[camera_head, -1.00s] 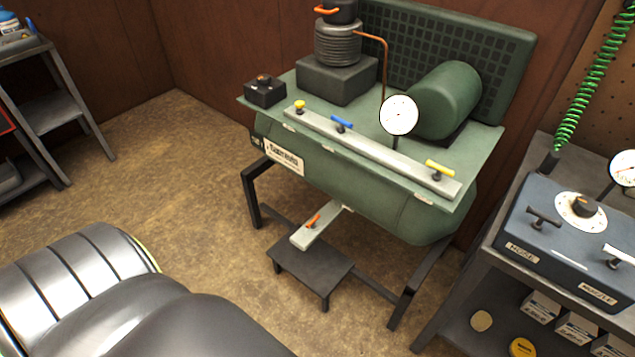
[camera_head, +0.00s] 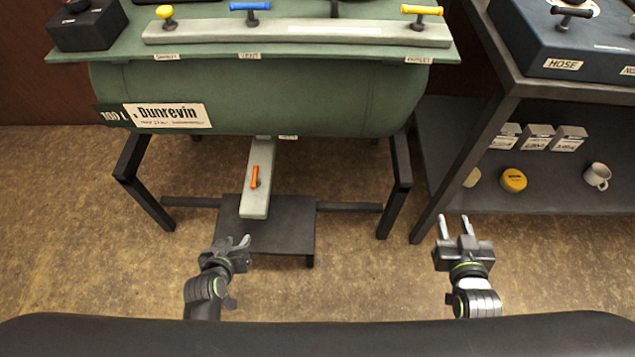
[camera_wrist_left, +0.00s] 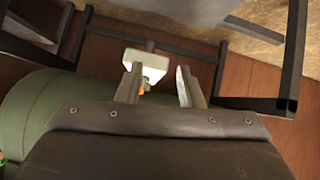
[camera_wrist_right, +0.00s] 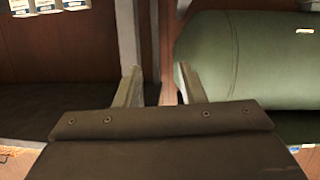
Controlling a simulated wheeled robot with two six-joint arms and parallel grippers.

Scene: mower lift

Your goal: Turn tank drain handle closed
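The orange drain handle (camera_head: 255,177) sits on a pale grey bar (camera_head: 257,205) that comes out low under the green tank (camera_head: 300,100). The handle points roughly along the bar. My left gripper (camera_head: 238,243) is open and empty, below and a little left of the bar's near end, apart from it. In the left wrist view a bit of orange (camera_wrist_left: 145,88) shows between the open fingers, in front of the pale bar (camera_wrist_left: 148,64). My right gripper (camera_head: 454,222) is open and empty to the right, away from the handle, near the shelf unit's front leg.
A low dark step (camera_head: 300,228) stands beneath the bar. The tank's dark legs (camera_head: 399,190) flank it. On top are yellow and blue valve handles (camera_head: 250,7). A shelf unit (camera_head: 560,196) holding boxes, a yellow tape and a mug (camera_head: 597,176) stands at right. The floor between is clear.

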